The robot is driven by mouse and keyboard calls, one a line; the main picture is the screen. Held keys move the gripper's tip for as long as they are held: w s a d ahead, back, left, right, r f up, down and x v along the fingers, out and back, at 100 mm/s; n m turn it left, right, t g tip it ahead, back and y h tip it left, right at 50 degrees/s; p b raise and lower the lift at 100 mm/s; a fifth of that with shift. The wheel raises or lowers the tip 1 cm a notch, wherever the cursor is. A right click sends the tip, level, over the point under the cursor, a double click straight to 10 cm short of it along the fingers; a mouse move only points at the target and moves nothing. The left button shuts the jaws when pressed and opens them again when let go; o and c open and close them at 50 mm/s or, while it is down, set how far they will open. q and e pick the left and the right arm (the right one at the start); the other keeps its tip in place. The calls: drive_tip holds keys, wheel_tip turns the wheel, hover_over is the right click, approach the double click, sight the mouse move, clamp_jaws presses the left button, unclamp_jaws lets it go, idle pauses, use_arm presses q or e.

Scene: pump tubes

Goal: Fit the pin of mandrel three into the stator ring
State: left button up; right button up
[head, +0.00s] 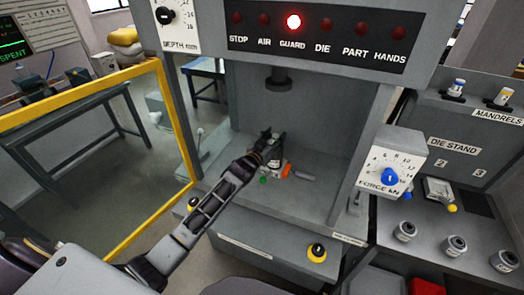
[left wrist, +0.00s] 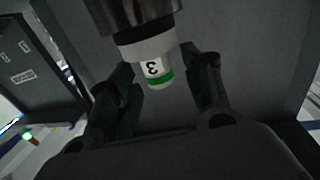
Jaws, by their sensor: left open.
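Mandrel three (left wrist: 156,68) shows in the left wrist view as a white cylinder with a "3" label and a green band. Its dark upper part meets a wide metal cylinder (left wrist: 130,15) at the top edge of that view. I cannot tell whether that cylinder is the stator ring. My left gripper (left wrist: 165,80) is open, with one dark finger on each side of the mandrel and gaps between. In the head view, my left gripper (head: 272,147) is inside the press bay, below the dark ram. The fit of the pin is hidden. My right gripper is not in view.
The ram (head: 279,79) hangs above my gripper. An orange piece (head: 286,170) lies on the press bed nearby. A yellow-framed guard (head: 80,88) stands left. The GUARD lamp (head: 293,21) is lit red. Two other mandrels stand at right, behind the die stand (head: 455,144).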

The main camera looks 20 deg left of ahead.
use_arm(q)
drive_tip(key=s+a, duration=0.2)
drive_tip(key=s, duration=0.8)
drive_tip(key=shift+s, duration=0.35)
drive_tip(key=shift+a, duration=0.1)
idle(1.4)
